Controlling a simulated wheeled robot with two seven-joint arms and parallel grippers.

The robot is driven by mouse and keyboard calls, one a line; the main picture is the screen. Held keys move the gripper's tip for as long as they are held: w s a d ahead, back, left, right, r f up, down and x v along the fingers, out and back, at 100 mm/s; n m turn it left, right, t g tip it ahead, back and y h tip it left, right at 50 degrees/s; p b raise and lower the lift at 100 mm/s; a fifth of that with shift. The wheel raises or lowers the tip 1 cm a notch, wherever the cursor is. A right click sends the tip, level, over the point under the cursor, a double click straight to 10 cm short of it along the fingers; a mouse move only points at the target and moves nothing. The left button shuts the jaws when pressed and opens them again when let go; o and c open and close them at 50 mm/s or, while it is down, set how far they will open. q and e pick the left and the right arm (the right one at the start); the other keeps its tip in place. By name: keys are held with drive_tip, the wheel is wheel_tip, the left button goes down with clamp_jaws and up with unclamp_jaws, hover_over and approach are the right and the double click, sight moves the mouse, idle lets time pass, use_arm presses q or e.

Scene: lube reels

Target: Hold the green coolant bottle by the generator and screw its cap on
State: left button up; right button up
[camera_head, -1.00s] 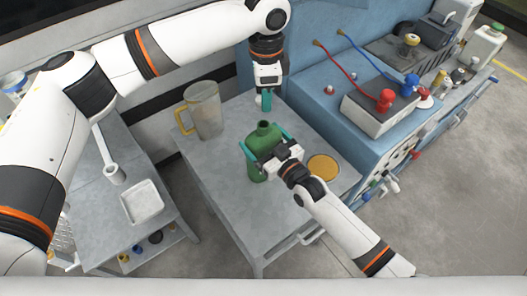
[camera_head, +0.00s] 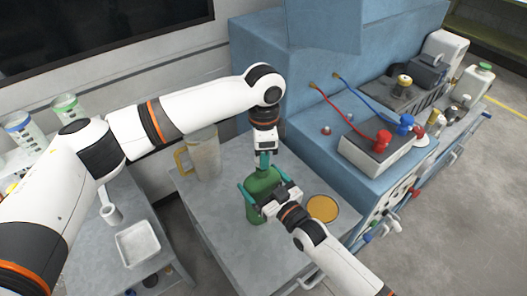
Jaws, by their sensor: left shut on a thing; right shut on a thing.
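The green coolant bottle (camera_head: 258,213) stands upright on the grey table (camera_head: 225,215), beside the blue generator (camera_head: 310,125). My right gripper (camera_head: 262,190) is shut around the bottle's body from the front right. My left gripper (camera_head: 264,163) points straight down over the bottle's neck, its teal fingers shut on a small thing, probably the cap. The cap itself is hidden between the fingers. The bottle's mouth is hidden too, and I cannot tell whether the cap touches it.
A translucent jug (camera_head: 204,155) with a yellow handle stands left of the bottle. A round orange-yellow disc (camera_head: 322,208) lies to the right. A battery (camera_head: 376,148) with red and blue clamps sits on the blue unit. A side table at left holds a white tray (camera_head: 138,244).

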sight(260, 184)
use_arm(q)
drive_tip(key=shift+f, duration=0.75)
drive_tip(key=shift+f, duration=0.55)
